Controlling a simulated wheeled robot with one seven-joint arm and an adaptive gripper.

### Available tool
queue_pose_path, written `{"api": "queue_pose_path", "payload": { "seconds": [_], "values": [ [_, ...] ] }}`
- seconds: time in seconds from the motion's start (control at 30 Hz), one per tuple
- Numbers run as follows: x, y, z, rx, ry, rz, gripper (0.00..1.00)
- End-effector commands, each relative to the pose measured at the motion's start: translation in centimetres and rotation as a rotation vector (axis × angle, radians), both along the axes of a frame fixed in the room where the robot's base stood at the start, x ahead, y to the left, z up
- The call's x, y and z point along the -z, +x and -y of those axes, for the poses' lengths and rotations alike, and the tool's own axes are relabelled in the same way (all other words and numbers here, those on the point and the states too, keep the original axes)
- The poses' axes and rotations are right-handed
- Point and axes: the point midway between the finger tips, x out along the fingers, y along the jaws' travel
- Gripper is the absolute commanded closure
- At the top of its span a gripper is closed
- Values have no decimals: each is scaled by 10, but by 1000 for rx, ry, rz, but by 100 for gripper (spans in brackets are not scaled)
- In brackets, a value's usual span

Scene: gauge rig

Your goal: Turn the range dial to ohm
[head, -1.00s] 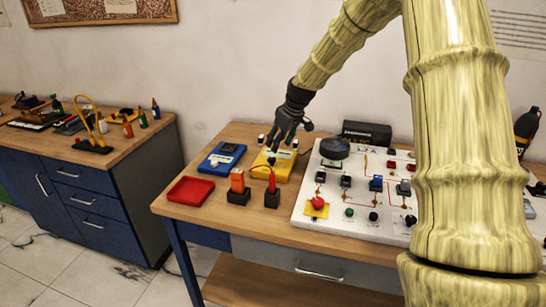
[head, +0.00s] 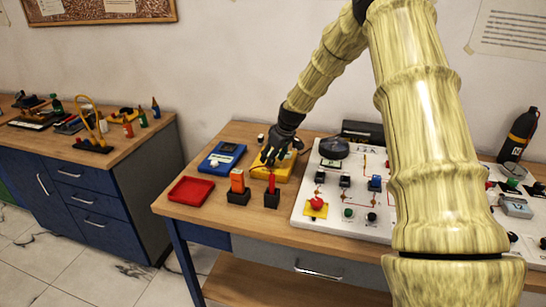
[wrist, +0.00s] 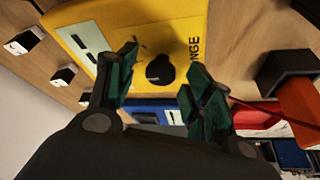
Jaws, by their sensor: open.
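The range dial (wrist: 160,70) is a round black knob on the face of the yellow meter (wrist: 185,22). In the wrist view it lies between and a little beyond my gripper's two green-padded fingers (wrist: 160,90), which are apart with nothing held. I cannot tell if either finger touches it. Lettering ending in "NGE" is printed beside the knob; the ohm mark cannot be read. In the head view my gripper (head: 270,160) is over the yellow meter (head: 284,170) and hides its dial.
A red tray (head: 191,190) and holders with an orange block (head: 238,182) and a red probe (head: 272,184) are in front. A white circuit board (head: 320,227) lies to the right.

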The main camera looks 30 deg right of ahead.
Motion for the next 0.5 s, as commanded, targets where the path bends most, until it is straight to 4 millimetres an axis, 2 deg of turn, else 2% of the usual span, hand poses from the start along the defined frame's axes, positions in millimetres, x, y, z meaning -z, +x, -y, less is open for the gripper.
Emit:
{"api": "queue_pose_path", "payload": {
  "seconds": [0.17, 0.4, 0.5],
  "values": [
    [0, 0, 0, 0, 0, 0, 50],
    [0, 0, 0, 0, 0, 0, 94],
    [0, 0, 0, 0, -1, 0, 95]
  ]
}}
